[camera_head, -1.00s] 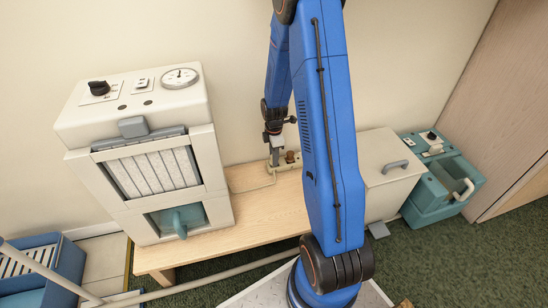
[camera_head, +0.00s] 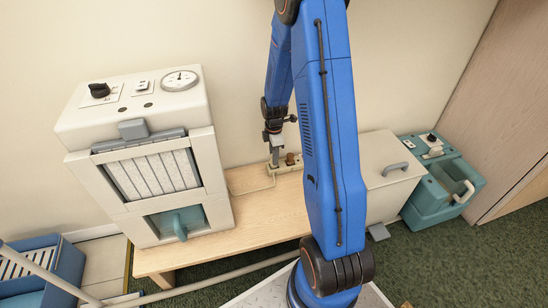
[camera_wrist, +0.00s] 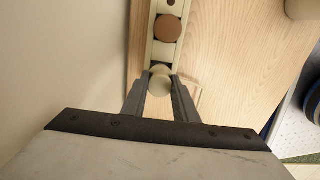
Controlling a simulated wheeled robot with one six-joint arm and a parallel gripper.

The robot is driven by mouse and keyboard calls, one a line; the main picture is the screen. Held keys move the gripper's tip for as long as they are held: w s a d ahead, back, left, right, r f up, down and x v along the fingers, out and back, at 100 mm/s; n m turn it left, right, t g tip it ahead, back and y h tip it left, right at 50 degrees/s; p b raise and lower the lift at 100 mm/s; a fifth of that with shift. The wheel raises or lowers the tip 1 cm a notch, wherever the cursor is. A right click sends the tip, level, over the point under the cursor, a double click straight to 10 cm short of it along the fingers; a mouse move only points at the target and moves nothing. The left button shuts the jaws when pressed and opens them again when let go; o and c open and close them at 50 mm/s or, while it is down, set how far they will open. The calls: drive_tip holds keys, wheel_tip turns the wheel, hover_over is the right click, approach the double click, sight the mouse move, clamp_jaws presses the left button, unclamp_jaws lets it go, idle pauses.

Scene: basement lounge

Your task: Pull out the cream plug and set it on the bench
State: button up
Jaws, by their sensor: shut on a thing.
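The cream plug (camera_wrist: 160,80) shows in the wrist view between my fingertips, at the near end of the power strip. My gripper (camera_wrist: 160,90) is shut on its sides. I cannot tell whether the plug is fully seated or partly raised. The cream power strip (camera_wrist: 160,50) lies on the wooden bench (camera_wrist: 207,45). In the head view, my gripper (camera_head: 275,160) points down at the left end of the strip, and the fingers hide the plug. A brown plug (camera_wrist: 168,28) sits in the strip beyond the cream one; it also shows in the head view (camera_head: 290,158).
A cream machine with a gauge (camera_head: 150,150) stands on the bench at left. The bench front is clear. The wall is close behind.

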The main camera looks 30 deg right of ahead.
drive_tip(key=shift+r, duration=0.2)
drive_tip(key=shift+r, duration=2.4)
